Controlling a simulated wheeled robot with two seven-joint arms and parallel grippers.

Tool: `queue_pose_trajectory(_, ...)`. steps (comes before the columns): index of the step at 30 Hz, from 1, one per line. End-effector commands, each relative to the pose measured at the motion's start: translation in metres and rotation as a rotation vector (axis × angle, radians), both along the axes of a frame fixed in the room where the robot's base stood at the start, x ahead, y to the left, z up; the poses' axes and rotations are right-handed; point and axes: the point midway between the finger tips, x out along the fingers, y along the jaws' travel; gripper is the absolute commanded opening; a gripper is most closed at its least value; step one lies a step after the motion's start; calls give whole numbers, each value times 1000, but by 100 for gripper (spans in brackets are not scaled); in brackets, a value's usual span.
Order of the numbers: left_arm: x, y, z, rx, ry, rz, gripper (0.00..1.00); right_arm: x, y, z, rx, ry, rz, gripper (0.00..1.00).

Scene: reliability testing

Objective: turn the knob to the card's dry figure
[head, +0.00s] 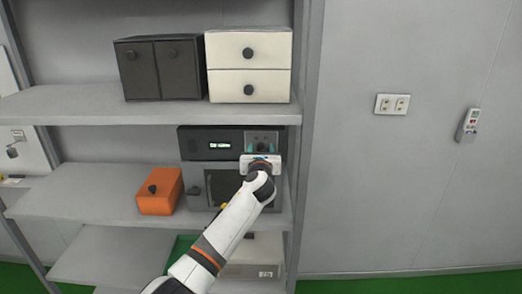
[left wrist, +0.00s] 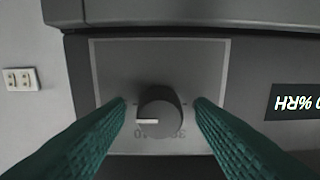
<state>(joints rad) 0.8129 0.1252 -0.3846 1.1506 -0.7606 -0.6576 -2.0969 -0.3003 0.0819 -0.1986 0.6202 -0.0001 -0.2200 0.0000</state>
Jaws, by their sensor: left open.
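The knob (left wrist: 160,112) is a dark round dial on a grey panel (left wrist: 115,65) in the left wrist view, which is upside down. Its white mark points to the left of that picture. Scale figures beside it are partly covered and hard to read. My left gripper (left wrist: 160,106) is open, its teal fingers on either side of the knob with gaps. In the head view my left gripper (head: 262,148) is at the cabinet's (head: 197,172) upper right panel and hides the knob. A lit display (left wrist: 298,103) shows upside-down "%RH" text. I cannot make out the card.
An orange box (head: 160,200) stands left of the cabinet on the same shelf (head: 85,193). A dark two-door box (head: 140,85) and a cream drawer unit (head: 225,85) stand on the shelf above. A socket (head: 391,104) and a small device (head: 468,125) are on the right wall.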

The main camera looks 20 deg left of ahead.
Motion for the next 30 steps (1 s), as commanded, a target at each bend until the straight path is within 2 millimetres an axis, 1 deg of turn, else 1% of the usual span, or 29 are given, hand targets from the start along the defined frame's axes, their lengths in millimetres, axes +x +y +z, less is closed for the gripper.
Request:
queue_pose_trajectory(3, 0, 0, 0, 0, 0, 0, 49, 0, 0, 0, 0, 0, 0, 0)
queue_pose_trajectory(4, 0, 0, 0, 0, 0, 0, 48, 0, 0, 0, 0, 0, 0, 0)
queue_pose_trajectory(9, 0, 0, 0, 0, 0, 0, 20, 0, 0, 0, 1, 0, 0, 0)
queue_pose_trajectory(12, 0, 0, 0, 0, 0, 0, 6, 0, 1, 0, 1, 0, 1, 0)
queue_pose_trajectory(17, 0, 0, 0, -8, -2, 0, 6, 0, 2, 0, 2, -1, 1, 0)
queue_pose_trajectory(22, 0, 0, 0, -51, -15, 0, 6, 0, 3, -1, 4, 0, 0, 0)
queue_pose_trajectory(26, 0, 0, -1, -120, -35, 0, 6, 0, 4, -3, 4, 0, 0, 0)
queue_pose_trajectory(30, -1, 0, -1, -225, -65, 0, 6, 0, 4, -6, 4, 0, 0, 0)
